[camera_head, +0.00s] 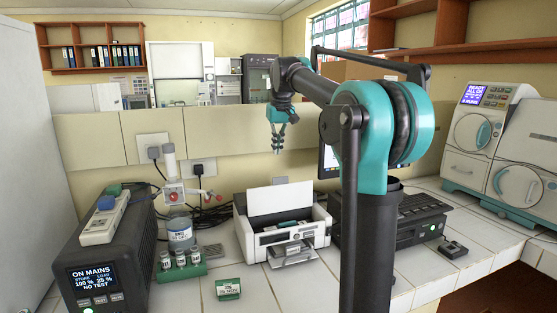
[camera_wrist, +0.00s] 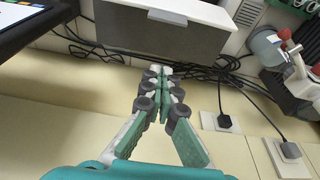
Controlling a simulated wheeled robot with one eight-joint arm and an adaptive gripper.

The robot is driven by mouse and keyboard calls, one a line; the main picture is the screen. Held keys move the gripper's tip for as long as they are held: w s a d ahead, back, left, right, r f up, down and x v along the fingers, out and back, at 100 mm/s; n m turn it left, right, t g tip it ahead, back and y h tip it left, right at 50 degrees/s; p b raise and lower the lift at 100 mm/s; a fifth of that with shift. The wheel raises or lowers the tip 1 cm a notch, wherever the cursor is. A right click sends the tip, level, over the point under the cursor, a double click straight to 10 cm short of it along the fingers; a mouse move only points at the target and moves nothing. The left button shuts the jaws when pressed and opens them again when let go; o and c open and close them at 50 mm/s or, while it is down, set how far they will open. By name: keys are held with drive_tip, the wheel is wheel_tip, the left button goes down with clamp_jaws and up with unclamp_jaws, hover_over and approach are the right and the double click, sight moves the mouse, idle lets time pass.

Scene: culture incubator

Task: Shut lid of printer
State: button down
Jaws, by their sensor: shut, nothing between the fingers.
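The white printer (camera_head: 284,238) stands on the tiled bench. Its lid (camera_head: 279,199) is raised, standing nearly upright at the back, and the dark inside with a teal part shows in front of it. My gripper (camera_head: 277,150) points down above and behind the lid, near the wall, with its fingers together and empty. In the wrist view the gripper (camera_wrist: 162,70) is shut, its tips close below the printer's grey and white body (camera_wrist: 160,35) in the picture. A gap between the tips and the printer seems to show there.
A black power unit (camera_head: 108,258), a green rack of vials (camera_head: 181,269) and a jar (camera_head: 180,233) stand left of the printer. A black device (camera_head: 400,225) is to its right. Loose cables and wall sockets (camera_head: 152,148) lie behind.

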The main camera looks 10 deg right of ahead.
wheel_tip(320, 180, down, 8)
drive_tip(key=s, duration=0.2)
drive_tip(key=shift+d+f, duration=0.15)
drive_tip(key=shift+d, duration=0.05)
drive_tip(key=shift+s, duration=0.1)
idle(0.5)
